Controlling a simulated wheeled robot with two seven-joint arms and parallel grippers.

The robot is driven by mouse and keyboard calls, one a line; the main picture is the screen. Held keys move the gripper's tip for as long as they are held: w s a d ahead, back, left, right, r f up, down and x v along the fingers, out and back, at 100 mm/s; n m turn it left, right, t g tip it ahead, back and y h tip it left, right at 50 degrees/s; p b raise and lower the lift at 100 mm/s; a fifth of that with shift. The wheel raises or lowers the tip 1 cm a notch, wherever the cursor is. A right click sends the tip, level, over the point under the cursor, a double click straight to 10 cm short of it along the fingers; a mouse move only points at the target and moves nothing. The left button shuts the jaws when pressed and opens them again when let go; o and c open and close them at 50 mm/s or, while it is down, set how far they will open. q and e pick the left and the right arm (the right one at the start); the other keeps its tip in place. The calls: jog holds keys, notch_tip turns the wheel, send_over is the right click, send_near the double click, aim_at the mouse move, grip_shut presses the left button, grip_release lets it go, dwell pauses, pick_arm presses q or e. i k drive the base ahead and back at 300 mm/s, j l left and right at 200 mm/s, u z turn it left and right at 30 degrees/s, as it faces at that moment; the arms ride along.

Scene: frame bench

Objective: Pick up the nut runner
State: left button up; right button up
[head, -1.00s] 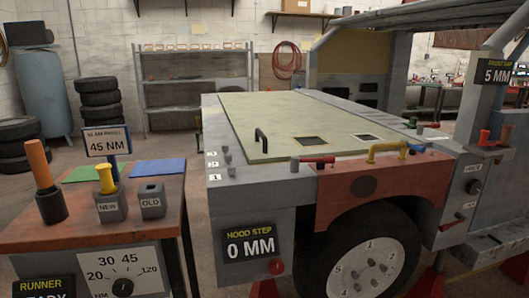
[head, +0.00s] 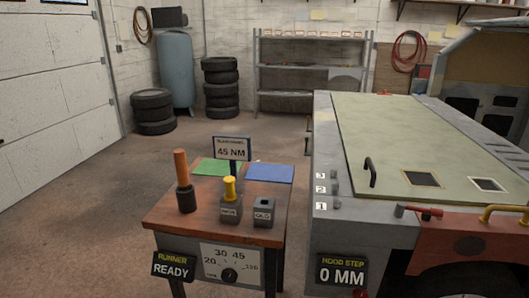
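The nut runner (head: 184,183) appears to be the upright tool with an orange handle and a dark lower body. It stands on the left part of the wooden bench top (head: 192,226). A sign below it on the bench front (head: 174,267) reads "RUNNER READY". Neither of my grippers shows in the head view, so I cannot see their state.
On the bench are a "NEW" block (head: 230,208) with a yellow piece, an "OLD" block (head: 264,212), green (head: 217,167) and blue (head: 268,172) mats, and a "45 NM" sign (head: 231,150). The vehicle (head: 335,225) stands right. Floor left of the bench is clear.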

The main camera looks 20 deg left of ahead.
aim_at(180, 154)
jog(key=u, duration=1.25)
